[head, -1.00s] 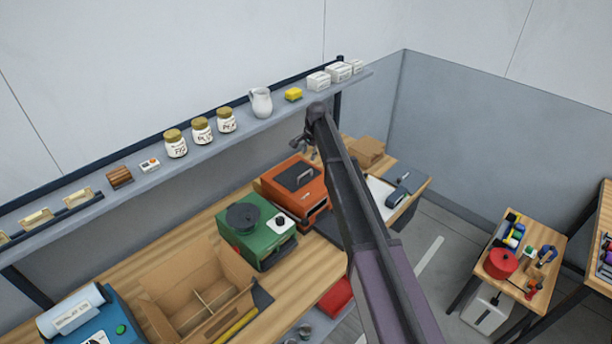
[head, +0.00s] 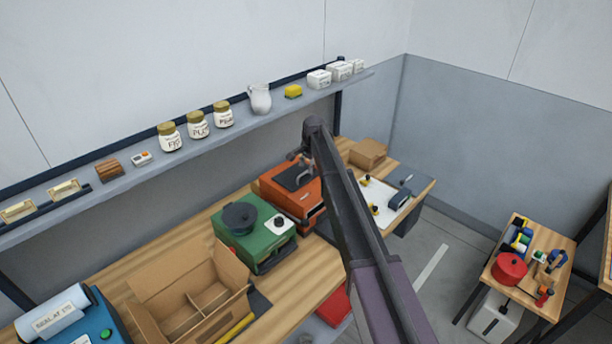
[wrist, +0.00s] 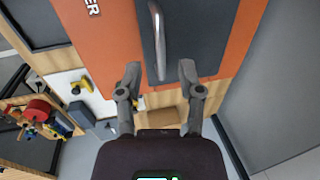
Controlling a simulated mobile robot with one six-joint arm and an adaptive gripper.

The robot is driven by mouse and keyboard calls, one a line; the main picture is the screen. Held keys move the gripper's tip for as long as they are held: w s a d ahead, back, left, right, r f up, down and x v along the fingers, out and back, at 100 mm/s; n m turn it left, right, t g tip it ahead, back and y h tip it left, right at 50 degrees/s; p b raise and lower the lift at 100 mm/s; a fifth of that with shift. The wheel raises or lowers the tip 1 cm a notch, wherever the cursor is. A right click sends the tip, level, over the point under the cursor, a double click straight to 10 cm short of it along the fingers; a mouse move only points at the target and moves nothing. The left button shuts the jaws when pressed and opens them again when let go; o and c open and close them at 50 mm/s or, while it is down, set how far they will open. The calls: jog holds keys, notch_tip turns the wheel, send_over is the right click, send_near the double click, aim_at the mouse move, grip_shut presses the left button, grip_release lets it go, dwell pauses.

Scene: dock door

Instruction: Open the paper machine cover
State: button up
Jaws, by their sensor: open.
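The orange machine (head: 309,208) stands on the wooden bench. It has a dark top cover (head: 283,181) with a handle. In the wrist view, letters ending in "ER" show on the orange body (wrist: 113,65), beside the dark cover (wrist: 205,35) and its metal bar handle (wrist: 159,40). My gripper (wrist: 160,72) is open and empty. Its two fingertips lie on either side of the handle's near end in the picture; I see no contact. In the head view my gripper (head: 301,158) is over the back of the orange machine, partly hidden by my arm.
A green machine (head: 262,240), an open cardboard box (head: 162,281) and a blue machine with a roll (head: 62,312) stand to the left. A shelf (head: 200,143) with jars runs above the bench. A white board (head: 391,210) lies to the right.

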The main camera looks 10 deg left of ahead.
jog(key=shift+w+a+f+b, duration=0.15)
jog(key=shift+f+b, duration=0.75)
jog(key=shift+f, duration=0.25)
grip_shut()
jog(key=shift+d, duration=0.2)
jog(key=shift+a+r, duration=0.1)
jog(key=shift+a, duration=0.15)
